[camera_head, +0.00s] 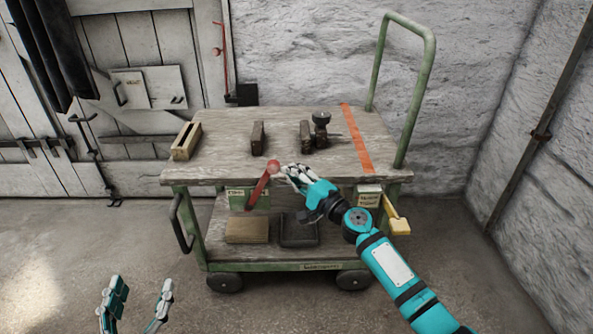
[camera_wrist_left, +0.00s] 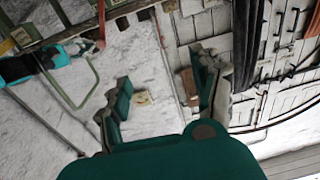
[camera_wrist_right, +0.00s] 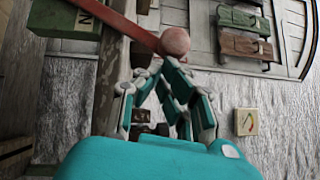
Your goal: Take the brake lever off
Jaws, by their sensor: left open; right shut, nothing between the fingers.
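The brake lever (camera_head: 259,189) is a red bar with a round, paler red knob (camera_head: 274,167), tilted up to the right at the cart's front edge. In the right wrist view the bar (camera_wrist_right: 135,29) ends in the knob (camera_wrist_right: 176,41), just beyond my fingertips. My right gripper (camera_head: 287,172) is shut and empty, its fingertips beside the knob; I cannot tell whether they touch it. My left gripper (camera_head: 137,292) is open and empty, low at the left in front of the cart. In the left wrist view it (camera_wrist_left: 163,82) is far from the lever (camera_wrist_left: 101,25).
The green-framed cart has a wooden top (camera_head: 225,140) carrying several blocks, a dark knobbed part (camera_head: 321,130) and an orange stripe (camera_head: 356,140). A yellow piece (camera_head: 396,217) hangs at its right. Two blocks lie on the lower shelf. The floor (camera_head: 150,235) left of the cart is clear.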

